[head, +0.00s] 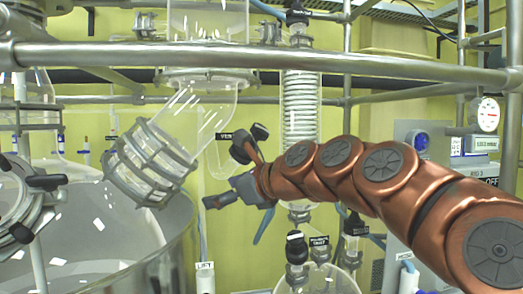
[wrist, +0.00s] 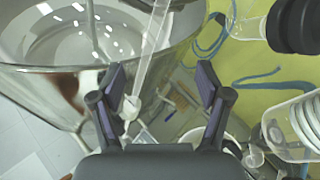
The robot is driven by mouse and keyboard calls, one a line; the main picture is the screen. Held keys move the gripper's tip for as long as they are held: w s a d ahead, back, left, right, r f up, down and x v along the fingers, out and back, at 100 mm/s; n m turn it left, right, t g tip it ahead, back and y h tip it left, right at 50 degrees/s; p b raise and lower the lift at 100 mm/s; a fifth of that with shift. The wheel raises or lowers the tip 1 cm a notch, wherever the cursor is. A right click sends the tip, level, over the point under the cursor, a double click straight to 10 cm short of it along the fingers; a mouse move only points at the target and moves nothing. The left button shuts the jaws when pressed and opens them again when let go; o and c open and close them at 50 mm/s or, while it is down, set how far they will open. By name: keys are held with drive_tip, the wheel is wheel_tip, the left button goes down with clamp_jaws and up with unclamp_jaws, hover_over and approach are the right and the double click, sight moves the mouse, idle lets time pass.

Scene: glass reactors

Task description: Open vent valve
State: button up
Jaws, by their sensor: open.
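A black valve knob (head: 260,131) shows in the head view just above my gripper, beside a label reading "VEN" (head: 225,136), its end cut off by the knob. The label sits on a glass piece, and part of the valve is hidden behind my arm. In the wrist view a black knob (wrist: 298,24) stands at the upper right, outside my fingers; it appears to be the same valve. My gripper (head: 222,194) points left, below the knob. In the wrist view its jaws (wrist: 160,88) are apart with nothing gripped; a glass tube lies beyond them.
A large glass vessel (head: 120,235) fills the lower left, with a clamped glass elbow (head: 150,160) above it. A coil condenser (head: 300,105) stands behind my arm. Metal rails (head: 250,57) cross above. Black-capped valves (head: 296,250) stand below my arm.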

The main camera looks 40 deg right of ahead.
sight(264, 131)
drive_tip(key=s+d+r+m+t+h+p, duration=0.1)
drive_tip(key=d+r+m+t+h, duration=0.25)
drive_tip(key=d+r+m, duration=0.8)
drive_tip(key=shift+n+t+y, duration=0.25)
drive_tip(key=shift+n+t, duration=0.1)
drive_tip(key=shift+n, duration=0.4)
drive_tip(key=shift+w+d+r+p, duration=0.1)
drive_tip(key=shift+w+d+p, duration=0.35)
drive_tip(key=shift+w, duration=0.75)
drive_tip(key=shift+w+d+r+p, duration=0.2)
drive_tip(key=shift+w+p, duration=0.4)
drive_tip(key=shift+w, duration=0.6)
drive_tip(key=shift+w+d+r+p, duration=0.1)
drive_tip(key=shift+w+d+p, duration=0.35)
drive_tip(key=shift+w, duration=0.75)
drive_tip(key=shift+a, duration=0.1)
drive_tip(key=shift+c, duration=0.4)
drive_tip(key=c, duration=1.1)
drive_tip(key=shift+n+y, duration=0.3)
drive_tip(key=shift+n, duration=0.1)
